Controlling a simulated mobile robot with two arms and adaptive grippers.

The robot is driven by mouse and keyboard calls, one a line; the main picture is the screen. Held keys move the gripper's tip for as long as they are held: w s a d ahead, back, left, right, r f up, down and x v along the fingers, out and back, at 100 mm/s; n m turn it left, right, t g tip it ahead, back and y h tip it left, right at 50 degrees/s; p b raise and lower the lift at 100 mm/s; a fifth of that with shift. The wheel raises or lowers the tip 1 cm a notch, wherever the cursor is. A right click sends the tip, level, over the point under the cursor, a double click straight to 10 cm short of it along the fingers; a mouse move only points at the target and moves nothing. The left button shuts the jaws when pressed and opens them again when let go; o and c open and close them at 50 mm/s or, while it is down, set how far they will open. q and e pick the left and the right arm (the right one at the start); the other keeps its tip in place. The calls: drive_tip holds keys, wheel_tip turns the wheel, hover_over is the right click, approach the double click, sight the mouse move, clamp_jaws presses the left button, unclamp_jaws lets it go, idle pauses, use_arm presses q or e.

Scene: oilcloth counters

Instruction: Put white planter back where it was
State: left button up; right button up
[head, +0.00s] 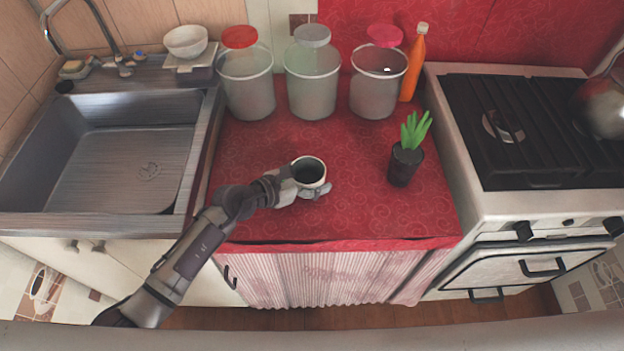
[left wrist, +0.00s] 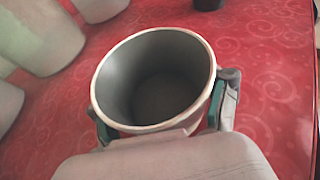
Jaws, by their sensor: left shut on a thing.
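The white planter (head: 310,171) is over the front middle of the red counter, with its open top facing up. Its pale rim and empty dark-grey inside show in the left wrist view (left wrist: 158,85). My left gripper (head: 308,189) is shut on the planter, with one finger at each side of it in the left wrist view (left wrist: 165,118). I cannot tell whether the planter's base touches the cloth. My right gripper is not in view.
A dark pot with a green plant (head: 404,162) stands to the right. Several jars, among them a red-lidded one (head: 247,85), and an orange bottle (head: 413,65) line the back. A sink (head: 110,150) lies left, a stove (head: 530,130) right. Red cloth (head: 350,140) between is clear.

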use_arm(q)
drive_tip(key=shift+f, duration=0.5)
drive_tip(key=shift+f, duration=0.1)
drive_tip(key=o, duration=1.2)
drive_tip(key=shift+s+a+r, duration=0.15)
drive_tip(key=shift+a+r, duration=0.05)
drive_tip(key=shift+a, duration=0.1)
drive_tip(key=v, duration=1.1)
drive_tip(key=shift+s, duration=0.2)
